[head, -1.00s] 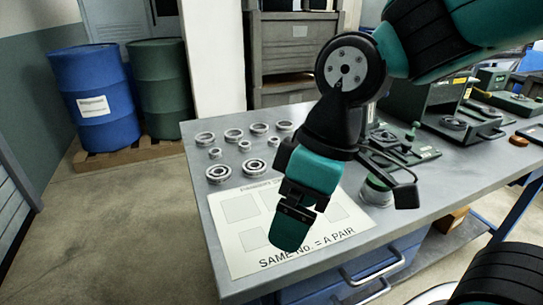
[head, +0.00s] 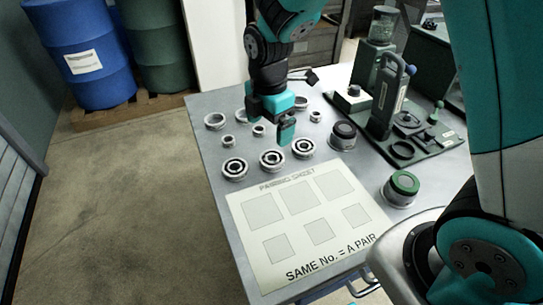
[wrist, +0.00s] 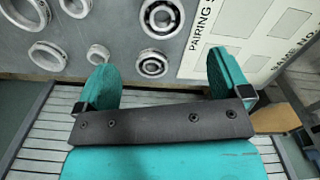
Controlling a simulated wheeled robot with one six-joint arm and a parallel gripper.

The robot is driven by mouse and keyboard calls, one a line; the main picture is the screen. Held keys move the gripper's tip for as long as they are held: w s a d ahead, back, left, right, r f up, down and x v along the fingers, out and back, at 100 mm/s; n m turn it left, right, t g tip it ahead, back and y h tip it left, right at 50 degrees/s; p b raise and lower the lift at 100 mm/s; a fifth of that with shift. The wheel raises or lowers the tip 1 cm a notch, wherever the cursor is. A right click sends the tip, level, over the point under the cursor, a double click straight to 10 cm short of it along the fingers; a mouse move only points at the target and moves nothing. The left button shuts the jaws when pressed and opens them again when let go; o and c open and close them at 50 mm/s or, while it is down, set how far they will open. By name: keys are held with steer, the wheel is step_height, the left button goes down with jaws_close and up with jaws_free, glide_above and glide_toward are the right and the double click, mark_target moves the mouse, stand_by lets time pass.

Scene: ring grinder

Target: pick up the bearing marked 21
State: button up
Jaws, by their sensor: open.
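Several steel bearings and rings lie on the grey table, and no number 21 is legible on any of them. The front row has three wide bearings with dark centres: left (head: 234,168), middle (head: 271,160) and right (head: 303,147). Smaller rings (head: 228,141) and larger thin rings (head: 215,121) lie behind them. My gripper (head: 286,132) is above the rows, behind the front row in the head view, partly hiding rings. In the wrist view my gripper (wrist: 162,75) is open and empty, with one dark-centred bearing (wrist: 152,63) showing between its fingers.
A white pairing sheet (head: 280,248) with grey squares lies in front of the bearings. To the right stand a green-topped round part (head: 402,188), a dark round part (head: 343,134) and a green press fixture (head: 388,95). Blue and green drums stand beyond the table.

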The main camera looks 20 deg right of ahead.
glide_above(272, 155)
steer(key=s, duration=0.1)
steer(key=f, duration=0.2)
steer(key=a+f, duration=0.1)
steer(key=f, duration=0.1)
steer(key=shift+f, duration=0.35)
steer(key=shift+s+d+f+p, duration=0.15)
steer(key=shift+f+p, duration=0.25)
steer(key=shift+f, duration=0.95)
steer(key=shift+w+d+f+p, duration=0.1)
steer(key=shift+f+p, duration=0.25)
steer(key=shift+f, duration=0.95)
steer(key=c, duration=1.1)
steer(key=shift+r, duration=0.2)
